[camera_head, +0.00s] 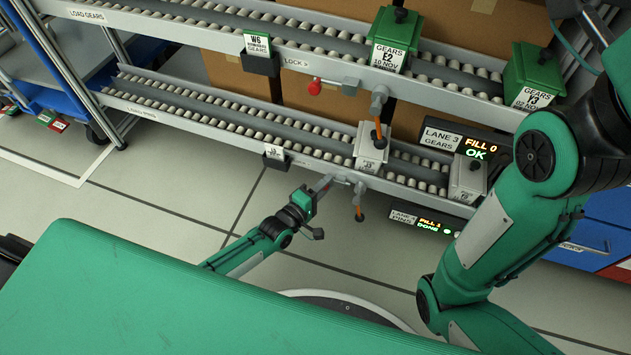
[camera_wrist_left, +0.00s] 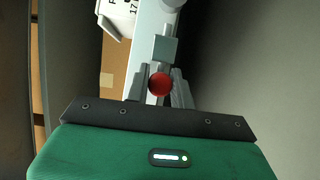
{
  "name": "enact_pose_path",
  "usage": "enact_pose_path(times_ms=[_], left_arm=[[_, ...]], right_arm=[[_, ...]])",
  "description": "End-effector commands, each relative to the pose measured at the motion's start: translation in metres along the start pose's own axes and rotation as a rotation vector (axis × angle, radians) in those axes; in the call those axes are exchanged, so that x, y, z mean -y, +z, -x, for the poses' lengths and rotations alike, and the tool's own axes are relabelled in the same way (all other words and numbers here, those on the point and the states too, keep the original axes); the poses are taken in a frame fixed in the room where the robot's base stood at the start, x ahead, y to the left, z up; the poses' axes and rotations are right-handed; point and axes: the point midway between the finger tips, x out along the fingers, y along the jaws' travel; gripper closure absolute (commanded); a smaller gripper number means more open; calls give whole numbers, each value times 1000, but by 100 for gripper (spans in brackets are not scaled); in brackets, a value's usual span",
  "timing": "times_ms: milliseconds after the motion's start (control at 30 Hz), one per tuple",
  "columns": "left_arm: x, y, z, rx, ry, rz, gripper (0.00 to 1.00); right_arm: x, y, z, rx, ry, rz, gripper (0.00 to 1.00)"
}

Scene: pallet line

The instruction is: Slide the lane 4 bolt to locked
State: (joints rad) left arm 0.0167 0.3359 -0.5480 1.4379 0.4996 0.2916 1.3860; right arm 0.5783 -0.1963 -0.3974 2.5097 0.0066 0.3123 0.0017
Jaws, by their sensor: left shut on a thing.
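The lower roller lane (camera_head: 200,125) has a lane sign with a lit display (camera_head: 432,224) reading FILL 1 and DONE; its small lettering is hard to read. The bolt hardware (camera_head: 345,180) sits on the front rail of this lane, beside an orange stop lever (camera_head: 358,208) that hangs down. My left gripper (camera_head: 322,186) reaches up to the bolt from below. In the left wrist view the bolt's red knob (camera_wrist_left: 160,84) lies between my left fingers, which are shut on it. In the head view the knob is hidden by the gripper.
The upper lane above has its own red bolt knob (camera_head: 315,87) and an orange lever (camera_head: 377,128). Grey bins (camera_head: 369,148) stand on the lower lane, green bins (camera_head: 393,38) on the upper. My right arm crosses the right side. Open floor lies left.

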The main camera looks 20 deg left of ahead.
Motion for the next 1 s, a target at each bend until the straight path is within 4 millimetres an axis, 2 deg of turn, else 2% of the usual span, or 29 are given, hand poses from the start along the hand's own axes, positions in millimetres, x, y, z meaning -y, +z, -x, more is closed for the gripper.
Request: enact_pose_path(times_ms=[33, 133, 467, 500, 567, 867, 1000], left_arm=[[-1, 9, -3, 1, -3, 4, 100], [0, 18, -6, 1, -4, 3, 100], [1, 23, -8, 4, -3, 1, 100], [1, 23, -8, 4, -4, 2, 69], [1, 22, -8, 4, -3, 1, 57], [0, 20, -7, 2, -2, 0, 56], [-2, 20, 5, 2, -5, 0, 56]], right_arm=[[-1, 1, -4, 0, -1, 0, 64], [-1, 2, -4, 1, -4, 2, 64], [-2, 3, 1, 13, -5, 7, 64], [-2, 4, 1, 14, -5, 7, 64], [-2, 4, 1, 16, -4, 7, 64], [-2, 4, 0, 16, -2, 6, 64], [-3, 6, -8, 14, -2, 3, 64]])
